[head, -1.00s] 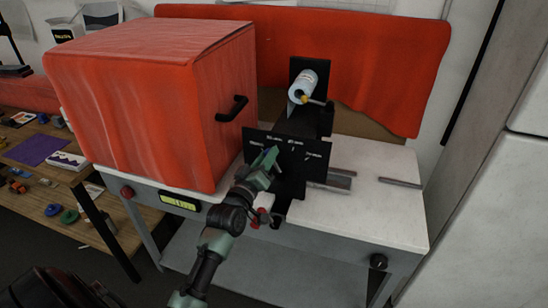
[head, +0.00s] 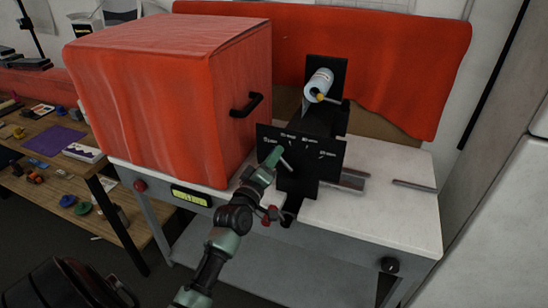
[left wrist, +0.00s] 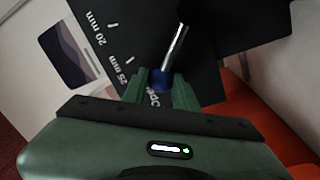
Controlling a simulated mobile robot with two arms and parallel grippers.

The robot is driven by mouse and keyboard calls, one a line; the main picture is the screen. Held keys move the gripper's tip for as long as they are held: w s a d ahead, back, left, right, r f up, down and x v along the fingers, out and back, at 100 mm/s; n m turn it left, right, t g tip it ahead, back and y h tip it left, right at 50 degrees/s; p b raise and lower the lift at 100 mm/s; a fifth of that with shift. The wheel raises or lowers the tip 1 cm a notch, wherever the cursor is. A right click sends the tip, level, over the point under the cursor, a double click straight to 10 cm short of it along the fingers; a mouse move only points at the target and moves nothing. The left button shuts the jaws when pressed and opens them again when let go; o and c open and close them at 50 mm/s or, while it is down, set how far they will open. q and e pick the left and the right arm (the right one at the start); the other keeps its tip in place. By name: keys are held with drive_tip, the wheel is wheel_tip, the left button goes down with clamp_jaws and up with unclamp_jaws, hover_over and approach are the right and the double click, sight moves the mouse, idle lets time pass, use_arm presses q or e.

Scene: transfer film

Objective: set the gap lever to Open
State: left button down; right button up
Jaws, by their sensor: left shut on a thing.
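The gap lever is a silver rod (left wrist: 175,46) with a blue knob (left wrist: 160,79), mounted on a black plate (head: 322,160) with white labels. My left gripper (head: 272,158) is shut on the knob at the plate's left part. In the left wrist view, the green fingertips (left wrist: 164,84) stand on both sides of the knob. The "Open" label (left wrist: 153,100) lies right by the knob, partly covered by the gripper. The "20 mm" and "25 mm" labels (left wrist: 126,70) are clear of the lever. The tick at "Open" is hidden. My right gripper is not in view.
A large red-covered box (head: 170,105) with a black handle (head: 246,104) stands left of the plate. A pale roll (head: 319,84) is mounted behind it. The white tabletop (head: 390,215) is mostly bare at right. A cluttered wooden shelf (head: 30,170) is at far left.

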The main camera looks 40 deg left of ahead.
use_arm(q)
drive_tip(key=c, duration=1.1)
unclamp_jaws()
drive_tip(key=shift+a, duration=0.1)
drive_tip(key=shift+s+f, duration=0.1)
drive_tip(key=r+b+v, duration=0.1)
drive_tip(key=b+v, duration=0.1)
drive_tip(key=v, duration=0.5)
drive_tip(key=shift+s+f, duration=0.35)
drive_tip(key=shift+f, duration=0.1)
